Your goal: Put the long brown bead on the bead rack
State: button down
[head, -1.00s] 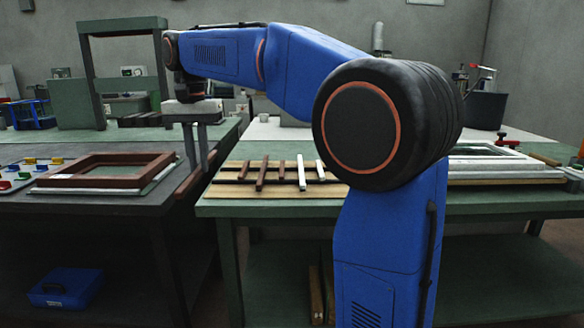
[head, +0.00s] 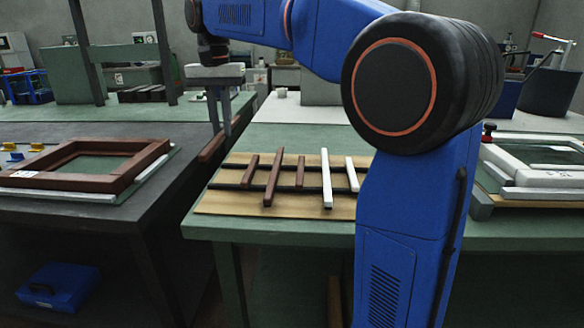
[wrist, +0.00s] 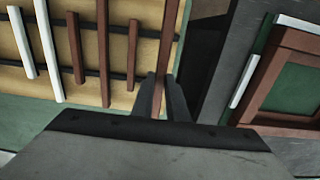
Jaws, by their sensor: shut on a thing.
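My gripper (head: 220,122) is shut on a long brown bead (head: 212,147) and holds it to the left of the bead rack (head: 225,205). In the wrist view the fingers (wrist: 161,98) grip the bead (wrist: 167,38), which runs nearly parallel to the racked beads and overlaps the rack's right edge in the picture. The rack is a pale wooden board with two dark crossbars on a green table. On it lie two short brown beads (head: 250,168) (head: 300,170), a long brown bead (head: 268,190), a long white bead (head: 326,178) and a short white bead (head: 352,174).
A brown frame (head: 70,181) lies on the dark left bench (head: 115,212), with a gap between bench and green table (head: 250,232). A white frame (head: 545,178) lies at the right. A blue toolbox (head: 57,287) sits low left. My arm hides part of the table.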

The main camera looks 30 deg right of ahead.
jog(key=shift+s+f, duration=0.1)
jog(key=shift+f, duration=4.95)
jog(key=c, duration=1.7)
grip_release()
jog(key=shift+c, duration=0.2)
notch_tip(320, 180, up, 12)
jog(key=shift+r, duration=0.1)
